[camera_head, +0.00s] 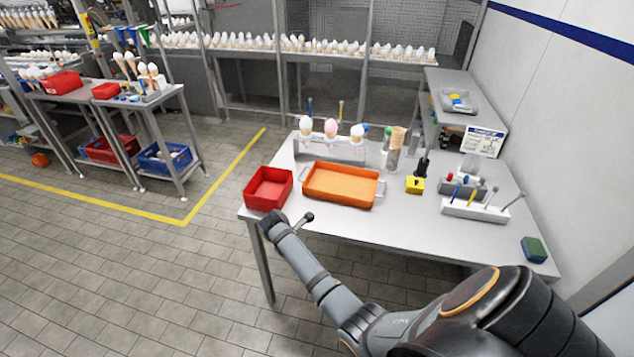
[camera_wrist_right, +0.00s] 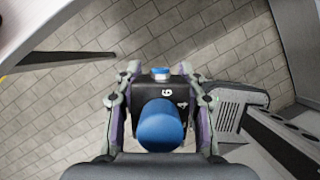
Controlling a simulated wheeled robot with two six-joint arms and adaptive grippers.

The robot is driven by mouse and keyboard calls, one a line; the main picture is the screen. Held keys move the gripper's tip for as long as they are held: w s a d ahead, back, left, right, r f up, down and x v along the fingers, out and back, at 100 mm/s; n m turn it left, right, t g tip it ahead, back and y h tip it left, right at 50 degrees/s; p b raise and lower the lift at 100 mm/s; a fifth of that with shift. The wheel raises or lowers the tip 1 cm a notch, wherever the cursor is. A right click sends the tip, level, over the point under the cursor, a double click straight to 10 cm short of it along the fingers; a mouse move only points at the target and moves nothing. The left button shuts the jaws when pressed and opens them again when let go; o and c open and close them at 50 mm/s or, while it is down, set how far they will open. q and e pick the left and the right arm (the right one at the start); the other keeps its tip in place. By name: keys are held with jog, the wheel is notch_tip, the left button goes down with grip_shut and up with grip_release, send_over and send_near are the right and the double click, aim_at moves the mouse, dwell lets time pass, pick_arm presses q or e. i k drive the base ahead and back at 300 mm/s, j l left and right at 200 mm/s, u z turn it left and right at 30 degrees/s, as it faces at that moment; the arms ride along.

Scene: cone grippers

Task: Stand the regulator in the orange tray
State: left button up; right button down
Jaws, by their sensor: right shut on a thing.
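The orange tray (camera_head: 343,201) lies on the table, empty, with a wire handle at each end. In the right wrist view my right gripper (camera_wrist_right: 160,76) is shut on a black block with white digits, a large blue knob and a smaller blue part; I take it to be the regulator (camera_wrist_right: 160,125). It is held over the tiled floor, clear of the tray. In the head view my right arm reaches to the table's front left corner, but the regulator cannot be made out there. My left gripper is not in view.
A red bin (camera_head: 268,188) stands left of the tray. Behind it is a rack (camera_head: 331,150) with cones. A yellow block (camera_head: 415,185) and a tool holder (camera_head: 474,210) stand to the right, a green-blue block (camera_head: 534,249) near the right edge. The front of the table is clear.

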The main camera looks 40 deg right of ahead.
aim_at(335, 185)
jog(key=k+l, duration=0.15)
jog(key=l, duration=0.2)
jog(key=k+l, duration=0.15)
jog(key=l, duration=0.2)
jog(key=k+l, duration=0.1)
jog(key=l, duration=0.25)
jog(key=k+l, duration=0.15)
jog(key=l, duration=0.2)
